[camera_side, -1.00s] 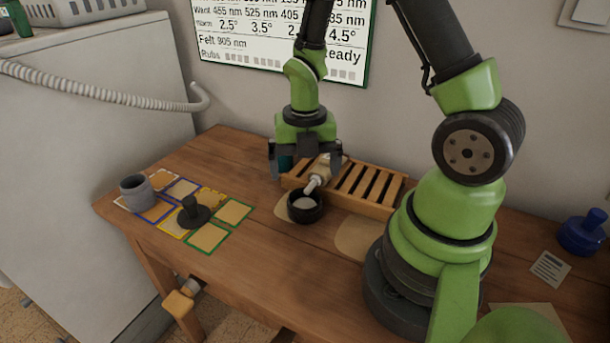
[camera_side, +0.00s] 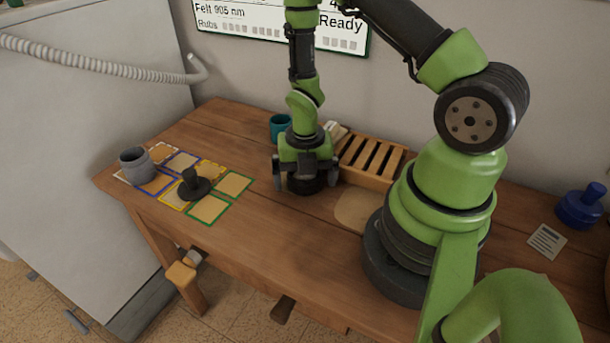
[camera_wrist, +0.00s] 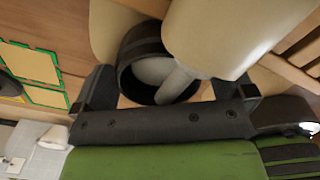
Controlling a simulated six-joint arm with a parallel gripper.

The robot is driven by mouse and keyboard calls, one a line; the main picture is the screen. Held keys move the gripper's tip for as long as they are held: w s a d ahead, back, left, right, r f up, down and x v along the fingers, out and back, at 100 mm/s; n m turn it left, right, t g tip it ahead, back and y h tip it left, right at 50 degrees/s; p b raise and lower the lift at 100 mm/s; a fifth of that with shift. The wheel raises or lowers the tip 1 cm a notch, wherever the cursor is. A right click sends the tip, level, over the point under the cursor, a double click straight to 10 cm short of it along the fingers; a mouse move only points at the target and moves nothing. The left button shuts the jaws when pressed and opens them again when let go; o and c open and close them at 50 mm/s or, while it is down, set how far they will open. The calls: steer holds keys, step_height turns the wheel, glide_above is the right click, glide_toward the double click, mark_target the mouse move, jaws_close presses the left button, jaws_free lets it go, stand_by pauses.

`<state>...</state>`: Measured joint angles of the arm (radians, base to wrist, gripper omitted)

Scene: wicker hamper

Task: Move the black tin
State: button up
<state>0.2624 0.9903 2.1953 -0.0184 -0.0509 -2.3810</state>
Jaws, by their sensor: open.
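The black tin (camera_side: 305,187) stands on the wooden table in front of the slatted rack, mostly hidden behind my gripper in the side view. In the wrist view the tin (camera_wrist: 143,45) shows its dark round rim and a pale inside. A cream thing with a narrow tip (camera_wrist: 220,30) overlaps the tin's mouth there; I cannot tell whether it touches the tin. My gripper (camera_side: 304,180) is low and points down, open, with one finger at each side of the tin. Both fingers also show in the wrist view (camera_wrist: 168,88), apart from each other.
The slatted wooden rack (camera_side: 372,158) is close behind and right. A teal cup (camera_side: 280,126) stands behind my gripper. At left are a grey pot (camera_side: 136,166), a black knobbed piece (camera_side: 194,186) and several colour-edged cards (camera_side: 208,208). The front table middle is clear.

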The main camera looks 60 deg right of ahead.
mark_target(283, 215)
steer(key=shift+c, duration=0.5)
steer(key=c, duration=1)
steer(key=shift+a, duration=4.2)
steer(key=o, duration=1.1)
step_height(283, 215, up, 10)
